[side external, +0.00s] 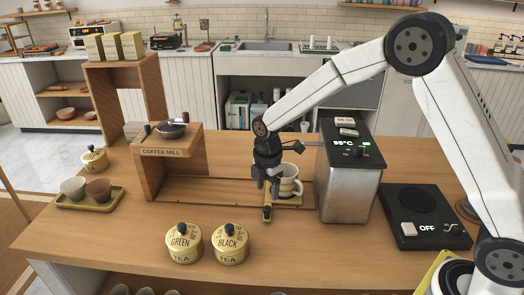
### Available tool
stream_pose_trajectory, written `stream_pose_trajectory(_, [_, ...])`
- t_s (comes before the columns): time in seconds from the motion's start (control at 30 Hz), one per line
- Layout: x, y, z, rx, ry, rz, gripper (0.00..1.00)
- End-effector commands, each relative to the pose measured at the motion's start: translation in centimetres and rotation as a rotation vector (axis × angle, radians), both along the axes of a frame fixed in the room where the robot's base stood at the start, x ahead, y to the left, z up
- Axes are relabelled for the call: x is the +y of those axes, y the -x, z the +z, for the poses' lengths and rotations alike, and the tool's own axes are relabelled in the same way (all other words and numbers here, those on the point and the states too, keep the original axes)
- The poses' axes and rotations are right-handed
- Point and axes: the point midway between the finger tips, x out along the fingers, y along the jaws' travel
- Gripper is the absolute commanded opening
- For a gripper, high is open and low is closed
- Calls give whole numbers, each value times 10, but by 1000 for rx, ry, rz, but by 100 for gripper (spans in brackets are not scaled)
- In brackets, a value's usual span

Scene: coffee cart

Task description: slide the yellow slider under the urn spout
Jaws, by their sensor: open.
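The yellow slider (286,202) sits on the wooden track, close to the left side of the urn (346,190). A yellow arm with a dark knob (267,213) reaches from it toward the front. A white mug with tan bands (290,181) stands on the slider, partly hidden by my gripper. The urn is a metal box with a black top reading 95°C; its dark spout (299,145) juts left above the mug area. My gripper (264,186) points down, open, just left of the mug and above the slider's arm. I cannot tell whether it touches either.
A wooden coffee mill stand (168,153) is at the track's left end. Green and black tea tins (184,243) stand in front. A tray with two cups (90,202) lies at left, a black burner marked OFF (420,212) at right. The front counter right of the tins is clear.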

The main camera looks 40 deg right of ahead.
Motion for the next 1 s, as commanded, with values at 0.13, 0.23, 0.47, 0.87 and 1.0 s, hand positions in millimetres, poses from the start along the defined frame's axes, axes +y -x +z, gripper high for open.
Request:
stream_pose_trajectory(0.13, [0,0,-2,1,0,-1,66])
stream_pose_trajectory(0.23, [0,0,-7,2,0,-1,66])
stream_pose_trajectory(0.47, [0,1,-28,2,0,-1,66])
stream_pose_trajectory(0.87, [0,0,-71,0,-1,-2,66])
stream_pose_trajectory(1.0, [0,0,-77,-1,-1,-2,66])
